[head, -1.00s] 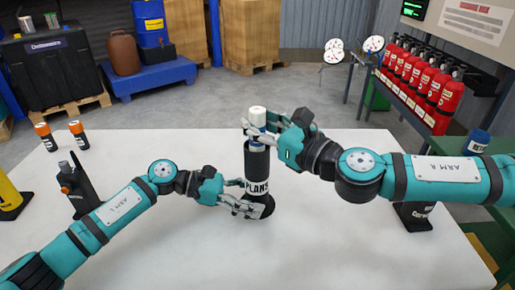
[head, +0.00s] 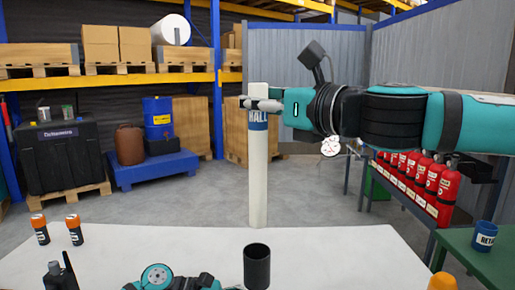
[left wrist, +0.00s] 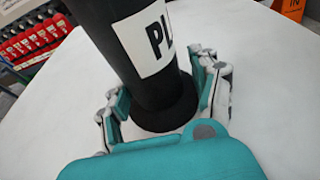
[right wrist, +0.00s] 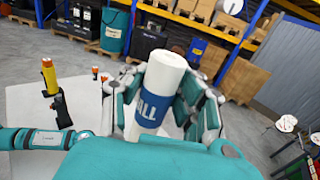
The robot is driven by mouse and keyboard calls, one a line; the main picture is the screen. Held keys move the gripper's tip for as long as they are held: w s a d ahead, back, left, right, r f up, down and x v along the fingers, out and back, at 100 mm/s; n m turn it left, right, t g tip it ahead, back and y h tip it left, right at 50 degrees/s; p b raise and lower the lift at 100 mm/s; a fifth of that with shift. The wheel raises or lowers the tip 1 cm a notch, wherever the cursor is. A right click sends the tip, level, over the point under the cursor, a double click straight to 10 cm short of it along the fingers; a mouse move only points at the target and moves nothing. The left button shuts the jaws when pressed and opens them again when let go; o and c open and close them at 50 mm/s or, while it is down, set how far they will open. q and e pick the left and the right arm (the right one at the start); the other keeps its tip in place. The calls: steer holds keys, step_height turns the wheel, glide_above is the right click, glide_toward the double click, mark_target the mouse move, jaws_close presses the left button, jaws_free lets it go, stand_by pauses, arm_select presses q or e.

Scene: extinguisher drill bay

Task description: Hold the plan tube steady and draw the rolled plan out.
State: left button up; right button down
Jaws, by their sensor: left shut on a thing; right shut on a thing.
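The rolled plan (head: 258,180) is a long white roll with a blue label band near its top. It hangs upright in the air, its lower end clear above the black plan tube (head: 257,268). My right gripper (head: 262,104) is shut on the plan near the blue band; the right wrist view shows the fingers on both sides of the plan (right wrist: 160,85). The plan tube stands upright on the white table with its mouth open. In the left wrist view my left gripper (left wrist: 165,100) is shut around the tube (left wrist: 140,60) near its flared base.
The white table (head: 340,255) holds two orange-capped cylinders (head: 57,230) and a black radio-like handset (head: 60,274) at the left. A green table with a blue cup (head: 484,236) stands at the right. Red extinguishers (head: 430,184) line a rack behind it.

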arm_select(q)
steer(key=shift+f, duration=0.1)
arm_select(e)
steer(key=shift+r, duration=1.95)
arm_select(q)
steer(key=o, duration=0.9)
steer(key=shift+o, duration=0.2)
steer(key=shift+a, duration=0.15)
